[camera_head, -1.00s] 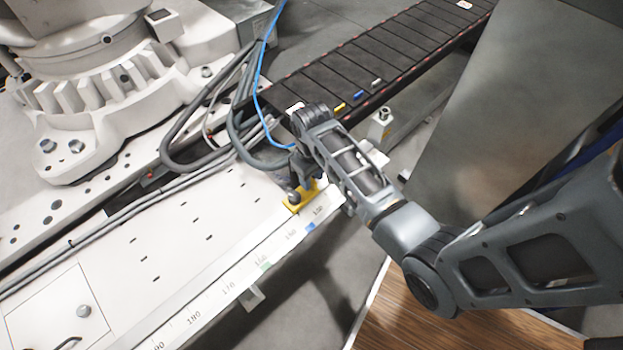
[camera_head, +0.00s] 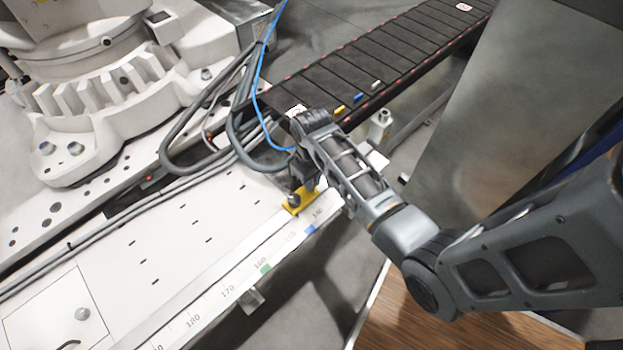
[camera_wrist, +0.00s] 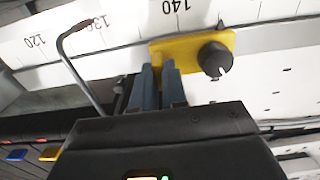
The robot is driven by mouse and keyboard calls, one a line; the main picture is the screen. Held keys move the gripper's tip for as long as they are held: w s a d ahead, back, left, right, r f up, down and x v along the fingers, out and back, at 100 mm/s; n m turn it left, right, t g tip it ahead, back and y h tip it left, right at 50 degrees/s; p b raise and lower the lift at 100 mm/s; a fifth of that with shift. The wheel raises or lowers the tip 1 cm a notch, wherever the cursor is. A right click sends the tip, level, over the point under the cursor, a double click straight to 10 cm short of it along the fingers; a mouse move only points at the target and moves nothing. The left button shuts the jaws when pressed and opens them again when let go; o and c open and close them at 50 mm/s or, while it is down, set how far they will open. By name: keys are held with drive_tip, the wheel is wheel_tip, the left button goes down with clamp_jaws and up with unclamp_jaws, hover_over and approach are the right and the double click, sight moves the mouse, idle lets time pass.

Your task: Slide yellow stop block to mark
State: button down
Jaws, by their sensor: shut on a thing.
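The yellow stop block (camera_head: 300,206) sits at the scale edge of the white track, near the 140 end. It also shows in the wrist view (camera_wrist: 190,46), with a dark round knob (camera_wrist: 215,60) on it, just beside the 140 figure. My gripper (camera_wrist: 161,66) is shut on the block, its two blue-grey fingers at the side left of the knob. In the head view the gripper and wrist partly hide the block. The scale (camera_head: 228,292) carries a blue mark (camera_head: 309,229) close to the block and a green mark (camera_head: 265,267) by 160.
A blue cable (camera_head: 259,85) and grey hoses (camera_head: 237,125) run close behind my gripper. A black conveyor (camera_head: 400,50) with small coloured pieces lies beyond. A large white machine base (camera_head: 95,110) stands at left. The track top (camera_head: 150,240) is clear along the scale towards 180.

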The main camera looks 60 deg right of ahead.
drive_tip(key=s+d, duration=0.1)
drive_tip(key=d, duration=0.3)
drive_tip(key=s+d+p, duration=0.1)
drive_tip(key=d, duration=0.4)
drive_tip(key=s+d, duration=0.2)
drive_tip(key=d, duration=0.3)
drive_tip(key=shift+d, duration=0.2)
drive_tip(key=c, duration=1.2)
unclamp_jaws()
drive_tip(key=shift+o, duration=0.2)
drive_tip(key=shift+p, duration=0.3)
wheel_tip(320, 180, up, 8)
drive_tip(key=p, duration=0.2)
drive_tip(key=shift+f, duration=0.15)
